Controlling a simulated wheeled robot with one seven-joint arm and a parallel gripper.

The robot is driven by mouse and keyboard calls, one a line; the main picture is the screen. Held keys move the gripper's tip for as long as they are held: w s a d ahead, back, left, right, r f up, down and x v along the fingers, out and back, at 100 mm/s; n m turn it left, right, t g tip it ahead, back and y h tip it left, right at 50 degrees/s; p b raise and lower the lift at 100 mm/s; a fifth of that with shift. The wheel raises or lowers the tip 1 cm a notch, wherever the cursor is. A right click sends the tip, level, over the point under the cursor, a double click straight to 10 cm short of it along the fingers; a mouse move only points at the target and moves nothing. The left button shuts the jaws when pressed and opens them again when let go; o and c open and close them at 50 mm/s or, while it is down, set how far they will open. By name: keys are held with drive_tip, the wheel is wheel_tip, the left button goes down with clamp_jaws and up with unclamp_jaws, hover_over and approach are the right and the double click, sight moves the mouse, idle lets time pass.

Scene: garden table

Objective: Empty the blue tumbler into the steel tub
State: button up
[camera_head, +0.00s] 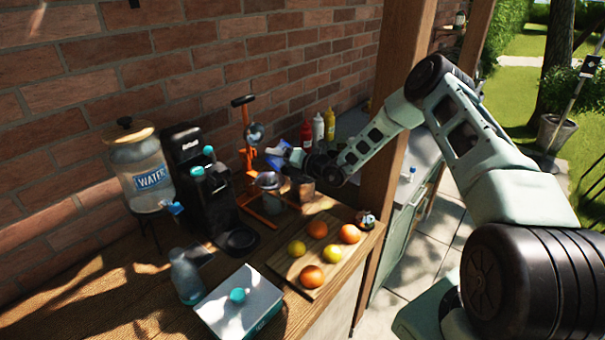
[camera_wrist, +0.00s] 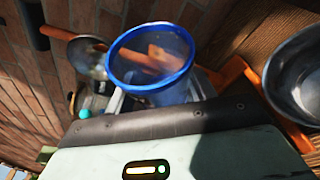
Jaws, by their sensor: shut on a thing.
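The blue tumbler (camera_head: 276,148) is a see-through cup with a bright blue rim. My gripper (camera_head: 285,157) is shut on it and holds it in the air by the orange stand. In the head view the tumbler looks tilted and is partly hidden by the gripper. In the wrist view the tumbler (camera_wrist: 153,62) shows its open mouth; orange shows through it, and I cannot tell what it holds. The steel tub (camera_head: 268,181) is a shiny round vessel below the tumbler in the head view. The tub (camera_wrist: 302,78) is at the right edge of the wrist view, apart from the tumbler.
An orange juice press (camera_head: 250,150) stands close to my gripper. A black coffee machine (camera_head: 200,185) and a water dispenser (camera_head: 140,170) stand to the left. A cutting board (camera_head: 290,265) with several fruits lies in front. A wooden post (camera_head: 385,130) rises to the right.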

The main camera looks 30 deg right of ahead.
sight(272, 163)
drive_tip(key=shift+f+n+g+h, duration=0.3)
drive_tip(key=shift+f+n, duration=0.3)
drive_tip(key=shift+n, duration=0.2)
drive_tip(key=shift+a+r+n+h+p, duration=0.1)
drive_tip(key=shift+r+n+h+p, duration=0.2)
drive_tip(key=shift+r+n+p, duration=0.35)
drive_tip(key=shift+a+r+n+g+h, duration=0.15)
drive_tip(key=shift+a+n+g+h, duration=0.2)
drive_tip(key=shift+a+n, duration=0.35)
drive_tip(key=shift+s+a+f+n+h+b, duration=0.1)
drive_tip(key=shift+a+f+n+h+b, duration=0.4)
drive_tip(key=shift+f+n+b, duration=0.35)
drive_tip(key=shift+a+r+h, duration=0.1)
drive_tip(key=shift+r+h, duration=0.15)
drive_tip(key=shift+r, duration=0.35)
drive_tip(key=shift+a+r+n, duration=0.15)
drive_tip(key=shift+a+n, duration=0.05)
drive_tip(key=shift+n, duration=0.2)
drive_tip(key=shift+a+f+n+h+b, duration=0.2)
drive_tip(key=shift+f+n+h+b, duration=0.2)
drive_tip(key=shift+b, duration=0.5)
drive_tip(key=shift+n+h+b, duration=0.3)
drive_tip(key=shift+b, duration=0.05)
drive_tip(key=shift+r, duration=0.1)
